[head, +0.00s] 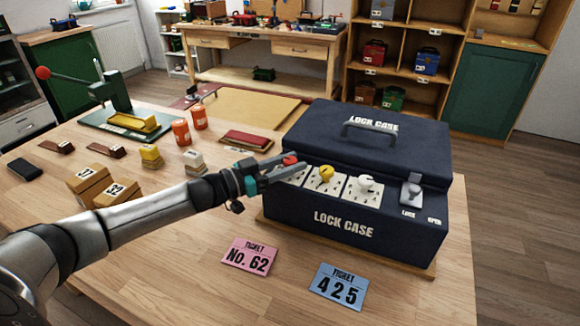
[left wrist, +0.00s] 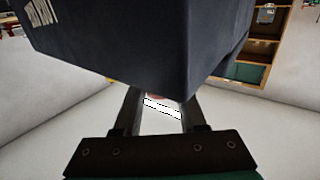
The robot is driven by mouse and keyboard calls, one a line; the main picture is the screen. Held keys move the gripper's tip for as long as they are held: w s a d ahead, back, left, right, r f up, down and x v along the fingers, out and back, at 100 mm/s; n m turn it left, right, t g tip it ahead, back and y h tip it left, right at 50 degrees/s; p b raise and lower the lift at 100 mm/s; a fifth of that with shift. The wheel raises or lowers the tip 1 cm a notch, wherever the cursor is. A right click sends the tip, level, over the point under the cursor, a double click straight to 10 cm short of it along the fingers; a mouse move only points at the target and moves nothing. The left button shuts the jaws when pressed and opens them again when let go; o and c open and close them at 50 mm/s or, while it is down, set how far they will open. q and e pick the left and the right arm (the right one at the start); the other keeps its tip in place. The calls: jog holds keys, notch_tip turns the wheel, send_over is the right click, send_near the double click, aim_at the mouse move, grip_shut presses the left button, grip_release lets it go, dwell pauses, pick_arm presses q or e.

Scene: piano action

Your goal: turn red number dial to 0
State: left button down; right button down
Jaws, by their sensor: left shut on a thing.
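The dark blue lock case (head: 345,226) stands on the table with its lid down. Three dials sit in a row on its front ledge: the red dial (head: 290,160) at the left, a yellow dial (head: 326,174) and a white dial (head: 366,184). My left gripper (head: 284,168) reaches in from the left and is shut on the red dial. Its fingers hide most of the dial and its numbers, so I cannot read the setting. In the left wrist view, a bit of red and white shows between the fingers (left wrist: 157,106). My right gripper is not in view.
A grey latch (head: 411,190) is right of the white dial. A pink ticket "No. 62" (head: 249,257) and a blue ticket "425" (head: 339,287) lie in front of the case. Orange cans (head: 181,132), small blocks and a green press (head: 118,92) stand to the left.

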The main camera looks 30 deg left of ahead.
pick_arm(q)
jog(key=shift+m+g+h+b, duration=0.7)
jog(key=shift+m+h, duration=0.1)
jog(key=shift+h, duration=0.2)
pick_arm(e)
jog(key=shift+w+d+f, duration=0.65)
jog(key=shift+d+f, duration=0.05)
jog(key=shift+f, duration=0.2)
pick_arm(q)
jog(key=c, duration=0.8)
grip_release()
jog(key=shift+c, duration=0.2)
jog(key=o, duration=0.4)
jog(key=shift+c, duration=0.2)
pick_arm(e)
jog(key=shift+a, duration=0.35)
